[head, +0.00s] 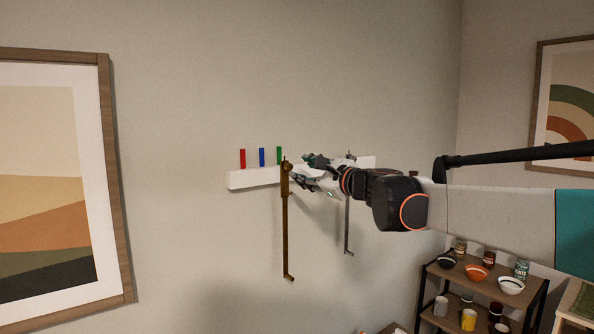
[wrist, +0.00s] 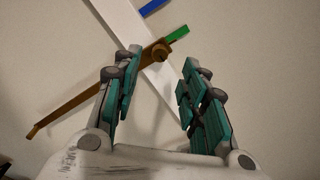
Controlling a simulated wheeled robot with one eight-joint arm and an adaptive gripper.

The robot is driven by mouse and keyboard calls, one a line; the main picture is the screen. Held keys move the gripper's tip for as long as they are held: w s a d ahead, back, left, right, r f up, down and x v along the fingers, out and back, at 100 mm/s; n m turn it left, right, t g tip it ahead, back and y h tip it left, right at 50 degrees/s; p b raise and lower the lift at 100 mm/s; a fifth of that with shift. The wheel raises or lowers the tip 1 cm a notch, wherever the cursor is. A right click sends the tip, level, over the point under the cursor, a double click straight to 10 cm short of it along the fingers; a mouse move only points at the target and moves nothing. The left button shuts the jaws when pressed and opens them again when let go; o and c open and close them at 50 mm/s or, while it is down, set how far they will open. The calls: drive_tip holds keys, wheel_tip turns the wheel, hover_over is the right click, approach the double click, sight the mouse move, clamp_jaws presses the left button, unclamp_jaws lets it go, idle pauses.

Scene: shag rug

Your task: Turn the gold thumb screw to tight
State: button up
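The gold thumb screw (wrist: 160,52) sits at the pivot of a hanging gold arm (head: 285,230) on a white wall rail (head: 240,179). In the wrist view its short end points toward a green tab (wrist: 175,35); the long arm (wrist: 75,105) runs down to the left. In the head view the arm hangs nearly straight down. My gripper (head: 304,172) is just right of the pivot. In the wrist view my gripper (wrist: 160,68) is open, its two teal-padded fingers apart with nothing between the pads; the screw lies just beyond the tips. Whether they touch it is unclear.
Red (head: 242,158), blue (head: 262,157) and green (head: 279,155) tabs stand along the rail's top. A silver arm (head: 347,228) hangs farther right, partly behind my gripper. A framed picture (head: 119,180) is at left. A shelf (head: 470,285) with bowls and jars stands lower right.

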drive_tip(key=v, duration=0.5)
drive_tip(key=shift+s+d, duration=0.2)
drive_tip(key=shift+s, duration=0.05)
drive_tip(key=s+f+n+g+h+b, duration=0.15)
drive_tip(key=s+f+n+b, duration=0.4)
drive_tip(key=f, duration=0.55)
drive_tip(key=s+f+n+g+h+b, duration=0.1)
drive_tip(key=s+f+n+g+b, duration=0.1)
drive_tip(key=s+f+b, duration=0.55)
drive_tip(key=s+f+n+g+h+b, duration=0.15)
drive_tip(key=s+f+n+b, duration=0.45)
drive_tip(key=f, duration=0.7)
drive_tip(key=s+d+f+n+g+h+b, duration=0.1)
drive_tip(key=s+f+b, duration=0.4)
drive_tip(key=f, duration=0.6)
drive_tip(key=s+d+f+n+g+h+b, duration=0.1)
drive_tip(key=s+d+f+n+h+b, duration=0.2)
drive_tip(key=s+d+f+b, duration=0.2)
drive_tip(key=s+d+f+n+g+h+b, duration=0.1)
drive_tip(key=s+d+f+b, duration=0.3)
drive_tip(key=s+f, duration=0.6)
wheel_tip(320, 180, down, 9)
drive_tip(key=shift+d+f+n+h+b, duration=0.15)
drive_tip(key=shift+n+h+b, duration=0.35)
drive_tip(key=shift+n+b, duration=0.45)
